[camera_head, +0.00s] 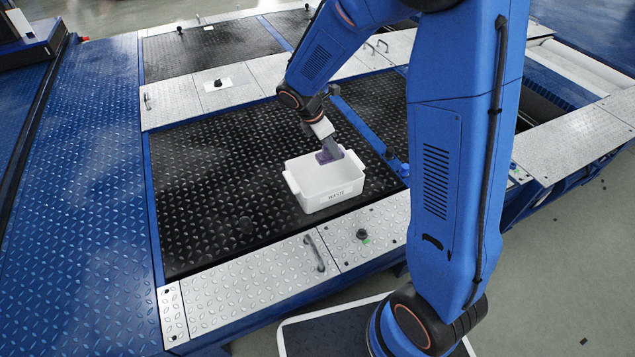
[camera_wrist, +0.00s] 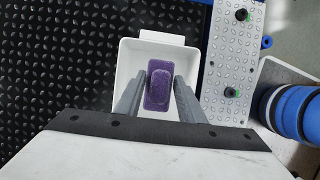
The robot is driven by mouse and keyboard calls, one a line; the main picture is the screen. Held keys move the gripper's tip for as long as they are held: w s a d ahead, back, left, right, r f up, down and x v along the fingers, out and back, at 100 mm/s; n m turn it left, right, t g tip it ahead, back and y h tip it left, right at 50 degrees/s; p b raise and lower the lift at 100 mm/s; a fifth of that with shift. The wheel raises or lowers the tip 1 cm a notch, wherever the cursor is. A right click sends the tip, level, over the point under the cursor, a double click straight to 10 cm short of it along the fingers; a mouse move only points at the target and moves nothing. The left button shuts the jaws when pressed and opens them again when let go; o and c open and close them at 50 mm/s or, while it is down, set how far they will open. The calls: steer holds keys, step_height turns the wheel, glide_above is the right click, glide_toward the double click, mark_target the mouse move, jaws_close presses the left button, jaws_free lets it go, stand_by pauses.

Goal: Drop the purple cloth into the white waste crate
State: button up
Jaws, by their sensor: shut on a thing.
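The purple cloth (camera_wrist: 158,88) is between the fingertips of my gripper (camera_wrist: 160,93), which is shut on it. In the head view the cloth (camera_head: 328,156) shows at the end of my gripper (camera_head: 328,147), over the opening of the white waste crate (camera_head: 331,197). The crate has a "WASTE" label on its front wall and stands on the black tread plate. In the wrist view the cloth lies within the outline of the crate (camera_wrist: 126,70). I cannot tell how far the cloth is above the crate floor.
The black tread plate (camera_head: 215,200) around the crate is mostly clear. A silver panel with a handle (camera_head: 314,253) and a dark knob (camera_head: 361,234) runs along the front. A blue bar (camera_head: 365,130) lies just behind and to the right of the crate.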

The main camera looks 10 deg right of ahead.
mark_target(330, 159)
steer(key=shift+f, duration=2.9)
steer(key=o, duration=1.1)
steer(key=shift+r, duration=0.1)
steer(key=v, duration=1.7)
steer(key=shift+s+d+r, duration=0.1)
steer(key=shift+r, duration=0.1)
